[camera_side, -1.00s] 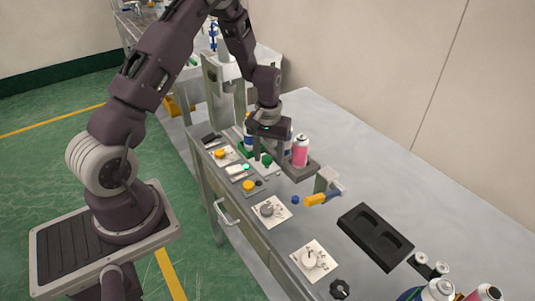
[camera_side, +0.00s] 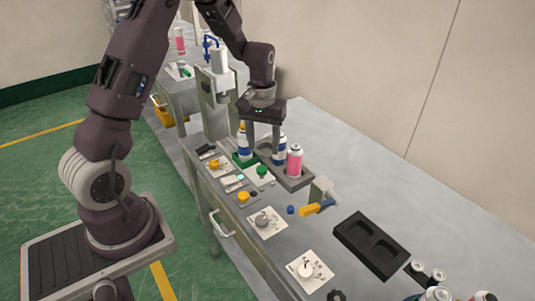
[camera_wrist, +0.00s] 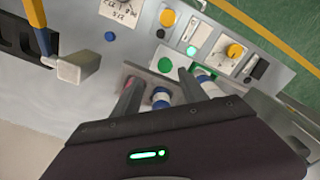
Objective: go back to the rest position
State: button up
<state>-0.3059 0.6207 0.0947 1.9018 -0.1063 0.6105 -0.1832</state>
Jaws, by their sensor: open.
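My gripper (camera_side: 263,148) hangs fingers-down over the far part of the bench in the side view. Its two fingers are apart with nothing held between them. Behind and beside the fingers stand a blue-and-white can (camera_side: 244,144) on the left, another blue-and-white can (camera_side: 280,150) partly hidden by the right finger, and a pink can (camera_side: 295,162) in a grey tray (camera_side: 293,183). In the wrist view, my gripper (camera_wrist: 160,82) shows its spread fingers with a blue-and-white can top (camera_wrist: 161,97) between them in the picture. Whether the fingers touch any can is unclear.
A grey press column (camera_side: 215,95) stands left of my gripper. Button and knob panels (camera_side: 267,222) line the bench's front edge. A yellow-handled part (camera_side: 312,209) and a black two-pocket tray (camera_side: 350,232) lie nearer.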

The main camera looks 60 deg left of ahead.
jog(key=s+d+r+m+t, duration=0.1)
jog(key=s+d+r+m, duration=0.1)
jog(key=s+d+r, duration=0.45)
jog(key=s+d+r+m+t, duration=0.1)
jog(key=s+d+r+t, duration=0.15)
jog(key=r, duration=0.65)
jog(key=s+d+r+m+t, duration=0.1)
jog(key=s+d+r+m, duration=0.1)
jog(key=s, duration=0.5)
jog(key=s+d+r+m+t, duration=0.1)
jog(key=s+d+r+m, duration=0.1)
jog(key=s, duration=0.5)
jog(key=shift+s+d+r, duration=0.15)
jog(key=shift+d+r, duration=0.05)
jog(key=shift+d, duration=0.45)
